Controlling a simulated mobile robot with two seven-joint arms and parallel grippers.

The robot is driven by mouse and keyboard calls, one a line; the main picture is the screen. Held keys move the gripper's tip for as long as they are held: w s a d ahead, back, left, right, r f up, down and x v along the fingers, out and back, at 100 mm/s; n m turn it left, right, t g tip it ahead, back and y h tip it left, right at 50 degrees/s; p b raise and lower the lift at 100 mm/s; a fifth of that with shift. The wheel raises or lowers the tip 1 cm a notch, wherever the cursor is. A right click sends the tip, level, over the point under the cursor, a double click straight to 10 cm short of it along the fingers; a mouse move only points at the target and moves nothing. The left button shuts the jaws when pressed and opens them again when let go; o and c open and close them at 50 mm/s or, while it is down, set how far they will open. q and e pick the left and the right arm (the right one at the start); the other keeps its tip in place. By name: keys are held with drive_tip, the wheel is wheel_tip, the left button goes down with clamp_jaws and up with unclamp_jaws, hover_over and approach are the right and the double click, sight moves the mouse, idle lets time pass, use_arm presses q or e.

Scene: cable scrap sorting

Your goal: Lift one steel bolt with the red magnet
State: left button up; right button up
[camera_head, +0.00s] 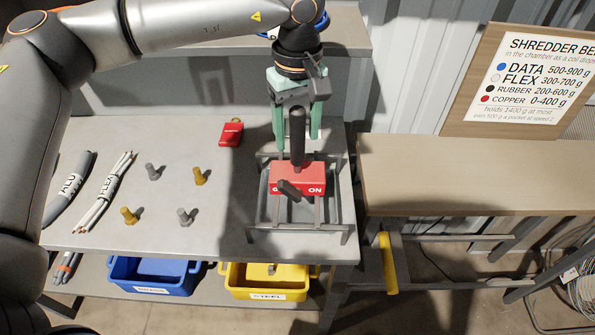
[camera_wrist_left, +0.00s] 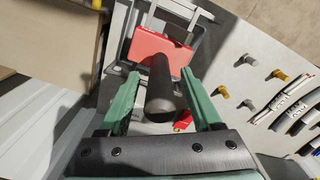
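The red magnet (camera_head: 284,187) is a box marked "ON" with a black lever and an upright black handle (camera_head: 297,135). It sits on a grey metal frame (camera_head: 340,222); in the wrist view it is a red block (camera_wrist_left: 152,50). My left gripper (camera_head: 298,134) has green fingers, one on each side of the handle. They are open, with gaps to the handle. My right gripper is not in view.
Cable bundles (camera_head: 104,193) lie at the bench's left. Below are a blue bin (camera_head: 150,275) and a yellow bin (camera_head: 238,278) labelled "STEEL". A wooden table (camera_head: 470,175) stands at right.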

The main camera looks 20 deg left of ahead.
use_arm(q)
clamp_jaws()
idle(0.3)
idle(0.8)
drive_tip(key=shift+w+r, duration=0.1)
drive_tip(key=shift+r, duration=0.1)
